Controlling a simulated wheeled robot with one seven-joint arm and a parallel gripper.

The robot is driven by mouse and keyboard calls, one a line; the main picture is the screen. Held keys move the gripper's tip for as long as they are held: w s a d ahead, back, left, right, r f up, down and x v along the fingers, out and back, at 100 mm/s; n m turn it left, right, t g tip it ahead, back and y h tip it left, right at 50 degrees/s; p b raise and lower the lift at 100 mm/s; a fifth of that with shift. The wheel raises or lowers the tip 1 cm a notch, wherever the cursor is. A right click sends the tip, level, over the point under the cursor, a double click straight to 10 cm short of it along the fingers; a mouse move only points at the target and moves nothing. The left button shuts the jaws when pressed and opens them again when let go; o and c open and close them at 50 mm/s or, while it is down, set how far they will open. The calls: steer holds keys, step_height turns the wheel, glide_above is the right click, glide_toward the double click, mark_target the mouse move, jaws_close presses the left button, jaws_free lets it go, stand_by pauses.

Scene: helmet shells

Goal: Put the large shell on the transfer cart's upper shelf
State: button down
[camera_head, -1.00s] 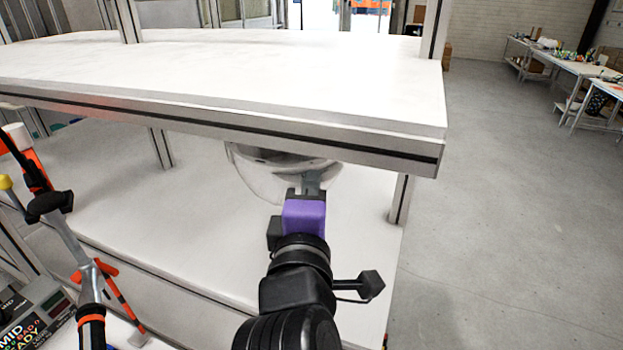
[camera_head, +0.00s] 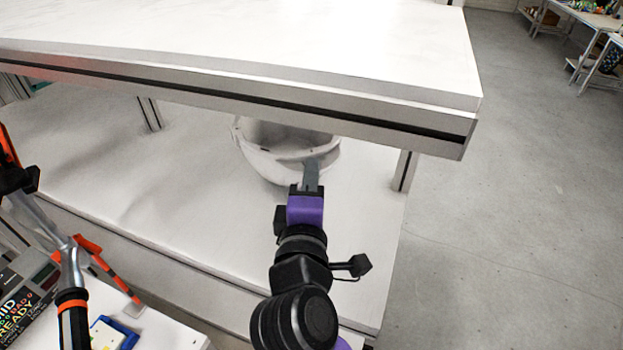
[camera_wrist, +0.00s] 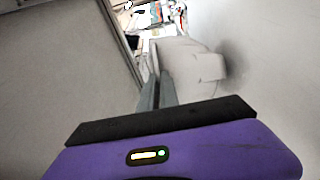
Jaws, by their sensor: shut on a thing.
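The large shell (camera_head: 268,157) is a white helmet shell with its open side up, in the head view under the front edge of an empty upper shelf (camera_head: 240,48). Its far top part is hidden behind that shelf's edge. My gripper (camera_head: 311,172) is shut on the shell's near right rim. In the wrist view the fingers (camera_wrist: 158,92) reach forward to the pale shell (camera_wrist: 190,70). The shell is over the lower shelf (camera_head: 120,190); I cannot tell whether it touches it.
A shelf post (camera_head: 404,171) stands right of the shell. An orange and grey tool (camera_head: 70,265) and a readout box (camera_head: 25,295) are at the lower left. Open grey floor (camera_head: 520,200) lies to the right, with workbenches (camera_head: 590,15) far off.

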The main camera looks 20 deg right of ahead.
steer(key=shift+f, duration=0.55)
steer(key=shift+f, duration=0.2)
steer(key=c, duration=1.6)
jaws_free()
steer(key=b+v, duration=0.2)
steer(key=v, duration=1)
steer(key=shift+r, duration=0.25)
